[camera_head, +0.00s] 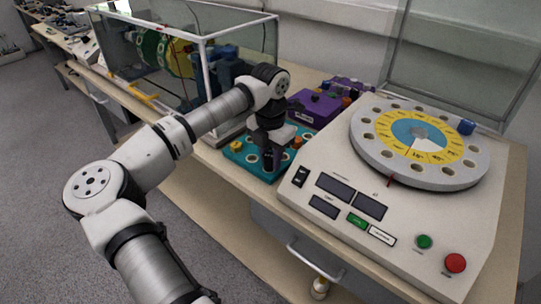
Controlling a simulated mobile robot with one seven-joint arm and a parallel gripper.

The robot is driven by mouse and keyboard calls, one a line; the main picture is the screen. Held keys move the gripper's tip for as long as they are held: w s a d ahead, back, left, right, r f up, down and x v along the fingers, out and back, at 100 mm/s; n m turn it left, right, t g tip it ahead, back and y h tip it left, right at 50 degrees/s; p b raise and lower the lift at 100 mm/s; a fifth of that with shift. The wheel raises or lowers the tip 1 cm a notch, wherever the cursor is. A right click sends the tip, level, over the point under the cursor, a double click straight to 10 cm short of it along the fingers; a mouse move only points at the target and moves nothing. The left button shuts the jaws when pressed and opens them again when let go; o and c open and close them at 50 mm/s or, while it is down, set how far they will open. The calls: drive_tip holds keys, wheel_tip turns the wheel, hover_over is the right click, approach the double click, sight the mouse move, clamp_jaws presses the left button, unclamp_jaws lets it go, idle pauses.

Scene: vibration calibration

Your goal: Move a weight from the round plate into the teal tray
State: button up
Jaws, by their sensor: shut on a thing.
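The round plate (372,150) is a grey disc with holes and a yellow and blue dial, on the beige machine at the right. A blue weight (466,127) stands at its far right rim. The teal tray (236,157) lies on the bench left of the machine, with a yellow weight (236,146) and an orange-brown one (297,142) in it. My gripper (269,168) points down over the tray's middle, shut on a dark weight. Arm parts hide most of the held weight, and I cannot tell whether it touches the tray.
Purple boxes (314,108) stand behind the tray. A glass case (160,50) with a green and yellow drum is at the back left. The machine's front panel has a green button (424,242) and a red button (455,263). A clear upright panel rises behind the plate.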

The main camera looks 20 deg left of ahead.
drive_tip(key=shift+f, duration=0.15)
drive_tip(key=o, duration=1)
drive_tip(key=shift+o, duration=0.2)
wheel_tip(320, 180, up, 14)
drive_tip(key=b, duration=0.1)
drive_tip(key=shift+f, duration=0.1)
